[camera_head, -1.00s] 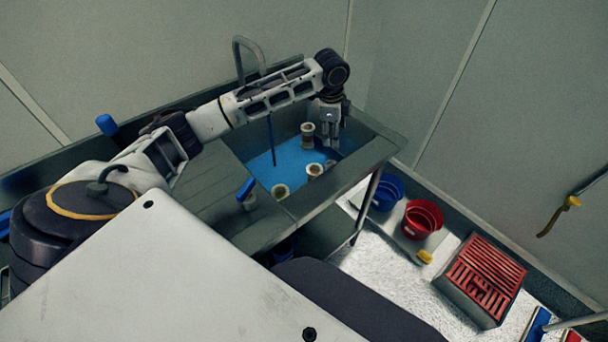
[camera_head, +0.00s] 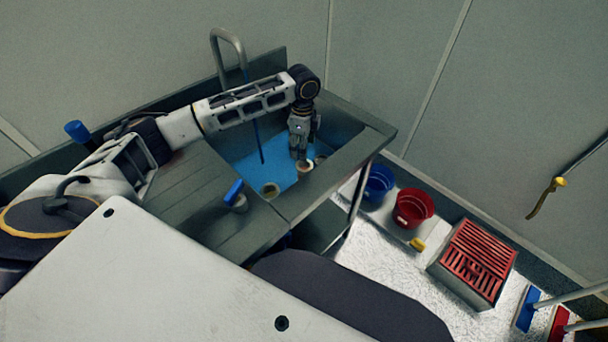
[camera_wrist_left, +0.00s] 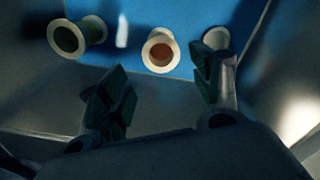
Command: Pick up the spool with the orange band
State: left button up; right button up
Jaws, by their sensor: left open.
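In the left wrist view, a pale spool with an orange-brown centre (camera_wrist_left: 160,51) stands in the middle of the blue basin floor, beyond and between my fingers. A second spool with a dark green centre (camera_wrist_left: 76,38) lies to its left. A third spool (camera_wrist_left: 216,38) is partly hidden behind the right finger. My left gripper (camera_wrist_left: 160,88) is open and empty, its fingers spread wide. In the head view, my left gripper (camera_head: 301,152) points down into the sink just above a spool (camera_head: 304,167). My right gripper is not in view.
The sink (camera_head: 350,150) has a raised rim around the spools. A tap (camera_head: 228,45) stands behind it. A blue-handled item (camera_head: 235,195) is on the left counter. Blue (camera_head: 378,183) and red (camera_head: 413,207) buckets and a red-topped crate (camera_head: 472,262) are at right.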

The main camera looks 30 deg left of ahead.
aim_at(304, 165)
pick_arm(q)
notch_tip(304, 165, down, 6)
jog(key=shift+f, duration=0.25)
jog(key=shift+f+b, duration=0.3)
jog(key=shift+f, duration=0.1)
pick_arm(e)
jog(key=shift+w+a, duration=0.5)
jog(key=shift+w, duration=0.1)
pick_arm(q)
jog(key=shift+f, duration=0.15)
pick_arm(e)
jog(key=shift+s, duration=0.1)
pick_arm(q)
jog(key=shift+f, duration=0.2)
jog(key=f, duration=0.3)
jog(key=shift+d+f, duration=0.2)
jog(key=shift+f, duration=0.55)
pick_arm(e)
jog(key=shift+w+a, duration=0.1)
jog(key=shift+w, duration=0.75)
